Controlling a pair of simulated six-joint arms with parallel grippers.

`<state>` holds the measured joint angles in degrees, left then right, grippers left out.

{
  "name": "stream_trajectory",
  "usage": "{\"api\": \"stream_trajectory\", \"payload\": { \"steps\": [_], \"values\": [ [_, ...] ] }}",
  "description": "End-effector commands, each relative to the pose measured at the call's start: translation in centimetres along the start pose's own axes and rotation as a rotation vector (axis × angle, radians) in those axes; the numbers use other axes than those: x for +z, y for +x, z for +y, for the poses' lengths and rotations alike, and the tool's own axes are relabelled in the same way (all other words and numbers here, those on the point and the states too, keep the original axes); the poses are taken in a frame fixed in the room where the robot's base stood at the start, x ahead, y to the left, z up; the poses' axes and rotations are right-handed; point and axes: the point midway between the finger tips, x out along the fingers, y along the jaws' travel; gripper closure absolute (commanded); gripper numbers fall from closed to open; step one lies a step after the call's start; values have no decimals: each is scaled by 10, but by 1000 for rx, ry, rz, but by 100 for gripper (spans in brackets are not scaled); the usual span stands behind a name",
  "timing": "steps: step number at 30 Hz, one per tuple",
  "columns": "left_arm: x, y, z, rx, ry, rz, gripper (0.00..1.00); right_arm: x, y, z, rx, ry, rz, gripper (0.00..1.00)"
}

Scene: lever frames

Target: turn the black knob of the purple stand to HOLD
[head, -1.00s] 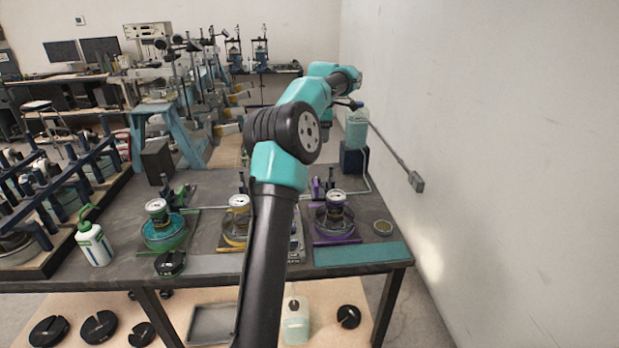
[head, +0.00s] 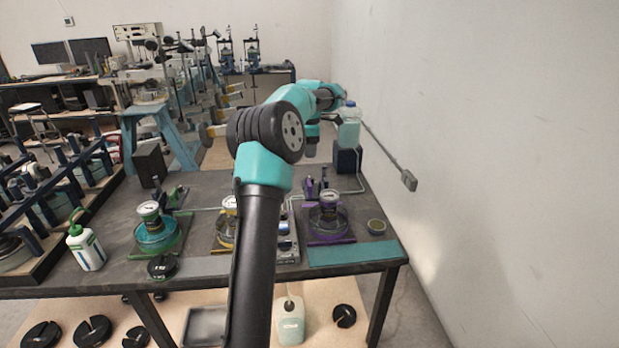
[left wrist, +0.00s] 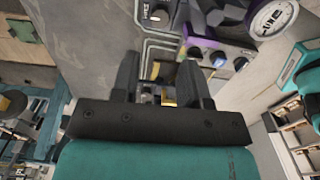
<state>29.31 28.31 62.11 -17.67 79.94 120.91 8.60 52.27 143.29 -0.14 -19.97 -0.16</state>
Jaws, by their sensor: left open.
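The purple stand (head: 334,238) is on the right part of the dark table, with a gauge (head: 329,197) above its base. In the left wrist view the stand's purple edge (left wrist: 197,41) shows at the upper middle, with several small dark knobs (left wrist: 240,64) along it and the gauge (left wrist: 272,18) to their right. The knobs' markings are too small to read. My left gripper (left wrist: 158,88) is open and empty.
A green stand (head: 156,232) and a yellow-based stand (head: 226,228) are to the left, the latter partly behind my arm. A clear bottle (head: 349,127) on a dark block stands behind the purple stand. A wall closes the right side.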

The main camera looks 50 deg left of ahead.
Motion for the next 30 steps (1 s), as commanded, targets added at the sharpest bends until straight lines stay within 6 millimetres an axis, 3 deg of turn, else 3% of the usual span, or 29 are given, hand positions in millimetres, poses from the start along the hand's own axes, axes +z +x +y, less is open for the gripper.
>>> {"api": "stream_trajectory", "payload": {
  "steps": [12, 18, 30],
  "values": [
    [0, 73, 0, -3, 1, 1, 59, 0, 0, 0, 0, 0, 0, 11],
    [0, 100, 0, -2, 1, 0, 59, 0, 0, 0, 0, 0, 0, 11],
    [0, 111, 0, 0, 1, -1, 59, 0, 0, 0, 0, 0, 0, 11]
  ]
}}
